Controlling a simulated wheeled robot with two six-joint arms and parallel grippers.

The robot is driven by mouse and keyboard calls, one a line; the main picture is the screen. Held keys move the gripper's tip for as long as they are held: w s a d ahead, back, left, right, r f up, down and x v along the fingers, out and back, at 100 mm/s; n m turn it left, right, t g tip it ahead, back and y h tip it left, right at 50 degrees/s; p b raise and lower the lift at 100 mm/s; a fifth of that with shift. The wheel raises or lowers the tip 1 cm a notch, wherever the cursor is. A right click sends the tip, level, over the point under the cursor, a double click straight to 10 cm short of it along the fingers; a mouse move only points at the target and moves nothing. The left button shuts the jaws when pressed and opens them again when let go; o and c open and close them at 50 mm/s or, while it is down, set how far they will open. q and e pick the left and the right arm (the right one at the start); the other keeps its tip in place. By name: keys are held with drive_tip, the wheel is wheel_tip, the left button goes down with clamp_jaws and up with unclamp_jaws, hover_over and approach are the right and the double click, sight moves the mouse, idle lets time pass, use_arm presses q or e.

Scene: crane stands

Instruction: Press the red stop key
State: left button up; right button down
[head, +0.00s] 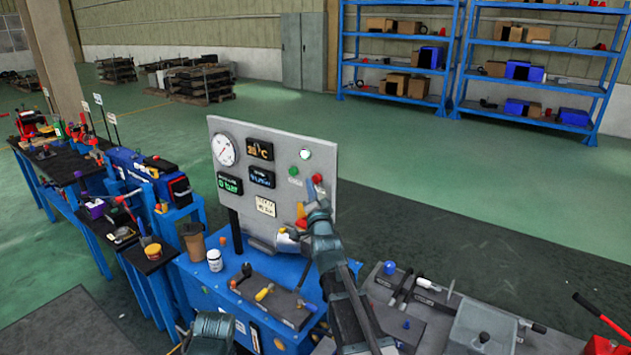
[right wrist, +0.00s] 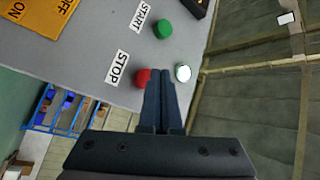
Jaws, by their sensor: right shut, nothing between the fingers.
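The red stop key (right wrist: 143,77) is a round button beside the STOP label on the grey control panel (right wrist: 90,45). In the head view the red key (head: 317,178) shows near the panel's right edge. My right gripper (right wrist: 167,74) is shut and empty. Its fingertips overlap the key's right side in the right wrist view; I cannot tell whether they touch it. In the head view my right arm reaches up to the panel, with the gripper (head: 313,190) just below the key. My left gripper is not in view; only part of my left arm shows at the bottom.
A green start key (right wrist: 163,28) and a lit white lamp (right wrist: 183,72) are close to the stop key. A blue bench (head: 205,275) stands below the panel, with a white jar (head: 215,260) and a brown cup (head: 194,241). Blue shelves (head: 400,70) stand far behind.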

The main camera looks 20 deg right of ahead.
drive_tip(key=shift+d, duration=0.1)
idle(0.3)
drive_tip(key=shift+w+d, duration=0.25)
drive_tip(key=shift+w, duration=0.05)
drive_tip(key=shift+w+d, duration=0.3)
drive_tip(key=shift+d, duration=0.1)
idle(0.9)
drive_tip(key=shift+s+a, duration=0.6)
drive_tip(key=shift+a, duration=0.1)
drive_tip(key=s+a, duration=0.1)
drive_tip(key=a, duration=0.1)
drive_tip(key=s+a, duration=0.2)
idle(0.7)
idle(0.6)
